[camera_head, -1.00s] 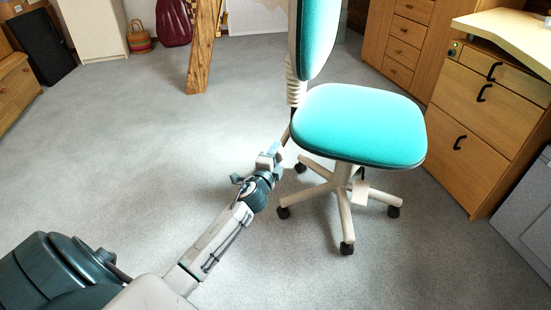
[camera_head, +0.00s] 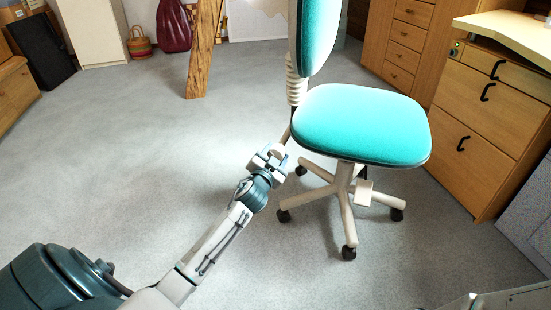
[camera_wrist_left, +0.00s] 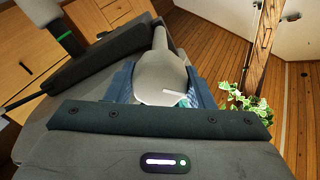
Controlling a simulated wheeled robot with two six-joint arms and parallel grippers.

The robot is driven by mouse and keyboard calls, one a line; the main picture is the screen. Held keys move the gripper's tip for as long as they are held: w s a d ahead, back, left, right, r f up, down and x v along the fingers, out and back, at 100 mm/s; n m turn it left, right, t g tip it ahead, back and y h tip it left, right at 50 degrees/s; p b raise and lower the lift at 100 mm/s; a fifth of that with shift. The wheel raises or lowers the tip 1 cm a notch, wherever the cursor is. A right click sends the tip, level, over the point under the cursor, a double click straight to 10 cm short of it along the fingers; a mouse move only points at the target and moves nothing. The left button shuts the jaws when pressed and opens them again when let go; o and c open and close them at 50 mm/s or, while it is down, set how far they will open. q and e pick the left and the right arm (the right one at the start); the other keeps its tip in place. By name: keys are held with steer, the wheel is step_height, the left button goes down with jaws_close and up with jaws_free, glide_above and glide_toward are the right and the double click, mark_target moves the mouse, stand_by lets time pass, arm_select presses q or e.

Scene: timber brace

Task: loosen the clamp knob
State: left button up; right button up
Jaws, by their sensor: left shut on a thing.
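The office chair has a turquoise seat (camera_head: 362,125), a turquoise backrest and a cream five-star base on casters. My left gripper (camera_head: 272,157) is beside the chair, just left of and below the seat's near-left edge. In the left wrist view a rounded grey knob (camera_wrist_left: 162,76) with a pale mark sits between the blue finger pads (camera_wrist_left: 163,88). The left gripper is shut on this knob. In the head view the gripper mostly hides the knob. My right gripper is not in view.
A wooden drawer unit (camera_head: 489,119) stands right of the chair, with another drawer cabinet (camera_head: 402,45) behind. A timber post (camera_head: 203,55) stands at the back left. Grey carpet (camera_head: 130,140) left of the chair is clear.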

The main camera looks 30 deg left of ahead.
arm_select(q)
steer(key=shift+f+n+b, duration=0.15)
steer(key=shift+n+b, duration=0.55)
steer(key=shift+n, duration=1.6)
steer(key=o, duration=1)
steer(key=shift+s, duration=0.1)
steer(key=p+v, duration=0.2)
steer(key=v, duration=0.8)
steer(key=shift+s+d+p, duration=0.1)
steer(key=shift+s+p, duration=0.2)
steer(key=shift+p, duration=0.05)
